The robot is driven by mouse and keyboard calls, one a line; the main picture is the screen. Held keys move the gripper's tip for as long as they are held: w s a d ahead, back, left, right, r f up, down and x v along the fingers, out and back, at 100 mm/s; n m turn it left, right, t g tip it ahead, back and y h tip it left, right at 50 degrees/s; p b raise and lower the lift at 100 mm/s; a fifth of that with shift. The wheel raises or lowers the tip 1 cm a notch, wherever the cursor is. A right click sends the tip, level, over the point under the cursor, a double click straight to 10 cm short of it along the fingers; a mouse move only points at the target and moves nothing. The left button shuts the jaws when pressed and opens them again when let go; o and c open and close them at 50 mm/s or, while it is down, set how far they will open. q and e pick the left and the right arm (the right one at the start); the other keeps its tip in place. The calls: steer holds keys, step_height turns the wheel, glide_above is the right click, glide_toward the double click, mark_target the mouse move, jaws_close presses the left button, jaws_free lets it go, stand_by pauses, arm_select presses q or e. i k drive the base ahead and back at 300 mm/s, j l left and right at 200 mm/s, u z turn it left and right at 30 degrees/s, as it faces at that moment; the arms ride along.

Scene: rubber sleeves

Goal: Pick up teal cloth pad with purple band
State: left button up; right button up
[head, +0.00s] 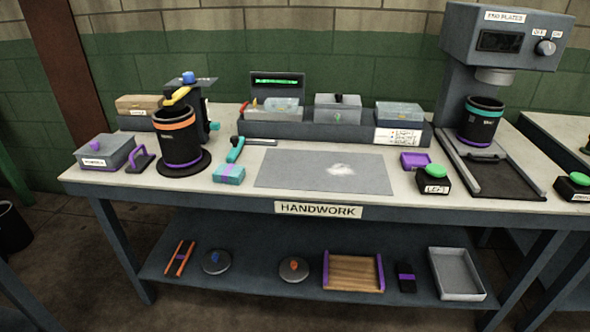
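The teal cloth pad with a purple band (229,174) lies on the workbench, left of the grey mat and right of the round black stand. It looks like a small folded block, and its band runs across its middle. Nothing covers it. Neither of my grippers shows in the head view.
The black cup with an orange band (178,140) stands close behind and left of the pad. A teal-handled tool (236,149) lies just behind it. The grey mat (290,172) with white powder is to its right. A purple-handled grey box (104,152) sits at the bench's left end.

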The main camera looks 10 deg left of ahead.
mark_target(230, 173)
steer(key=i+j+z, duration=0.45)
steer(key=j, duration=0.25)
steer(key=j+z, duration=0.25)
steer(key=j, duration=0.15)
